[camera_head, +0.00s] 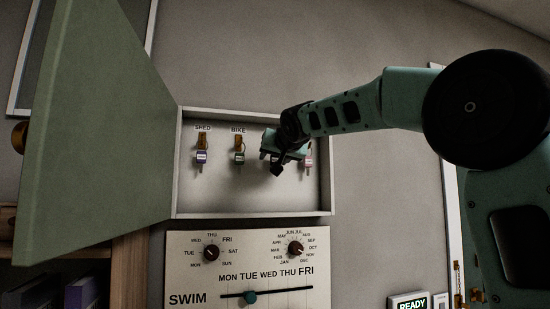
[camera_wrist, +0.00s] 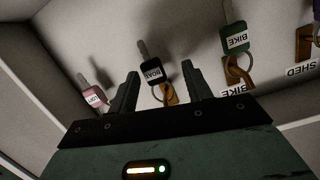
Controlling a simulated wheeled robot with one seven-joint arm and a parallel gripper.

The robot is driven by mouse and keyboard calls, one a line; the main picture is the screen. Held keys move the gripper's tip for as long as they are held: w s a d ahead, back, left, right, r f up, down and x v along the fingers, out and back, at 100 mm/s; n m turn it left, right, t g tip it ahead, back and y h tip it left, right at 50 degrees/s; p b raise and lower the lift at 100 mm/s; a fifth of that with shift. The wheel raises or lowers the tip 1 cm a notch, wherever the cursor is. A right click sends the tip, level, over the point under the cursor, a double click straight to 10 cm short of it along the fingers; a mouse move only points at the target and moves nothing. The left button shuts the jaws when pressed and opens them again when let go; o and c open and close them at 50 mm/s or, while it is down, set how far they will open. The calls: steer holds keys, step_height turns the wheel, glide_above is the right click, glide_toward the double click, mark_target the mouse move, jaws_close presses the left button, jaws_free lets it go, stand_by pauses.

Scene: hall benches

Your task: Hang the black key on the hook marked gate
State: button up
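The black key (camera_wrist: 151,72) has a white label that I cannot read surely; it is between my open fingers in the wrist view, beside a brass hook (camera_wrist: 170,95). My gripper (camera_wrist: 159,70) has its two fingers apart, one on each side of the key, with no clear contact. In the head view my gripper (camera_head: 277,170) is in front of the cabinet's third hook position and hides most of it. No label reading gate shows; the labels over the hooks right of BIKE are hidden behind my gripper and arm.
The shallow wall cabinet (camera_head: 250,212) has its green door (camera_head: 95,130) swung open to the left. A purple key (camera_head: 201,158) hangs under SHED, a green key (camera_head: 239,157) under BIKE. A pink key (camera_head: 308,160) hangs at right. A dial panel (camera_head: 180,270) is below.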

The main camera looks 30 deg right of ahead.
steer(key=b+v, duration=0.6)
steer(key=v, duration=1.1)
steer(key=shift+s+b, duration=0.2)
steer(key=shift+b, duration=0.2)
steer(key=shift+a, duration=0.1)
